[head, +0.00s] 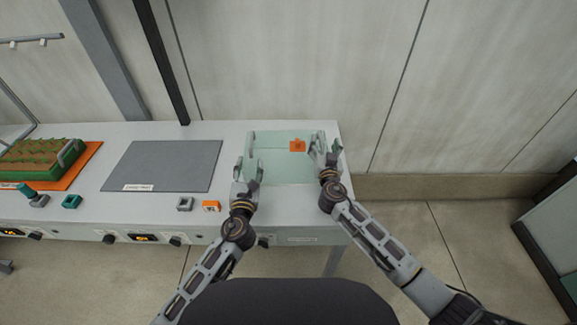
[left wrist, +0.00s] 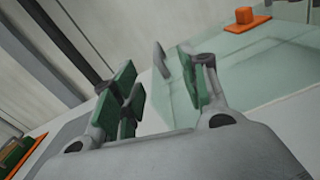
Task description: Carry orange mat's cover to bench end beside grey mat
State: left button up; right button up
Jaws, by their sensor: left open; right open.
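The clear, pale green cover (head: 278,168) rests on the bench's right end, beside the grey mat (head: 160,165); an orange tag (head: 297,146) is on it. It also shows in the left wrist view (left wrist: 245,75). The orange mat (head: 88,158) is at the far left under a green tray of seedlings (head: 40,160), with no cover over it. My left gripper (head: 247,170) is open at the cover's left side. My right gripper (head: 325,152) is open at its right side. Whether any finger touches the cover, I cannot tell.
The bench (head: 130,205) has small grey, orange and green blocks along its front, above a panel of knobs and displays. A dark post (head: 165,65) stands behind it. A grey cabinet (head: 550,230) is at the far right. Floor is clear between.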

jog(key=s, duration=1)
jog(key=shift+s, duration=0.4)
jog(key=shift+s, duration=0.15)
dwell(0.6)
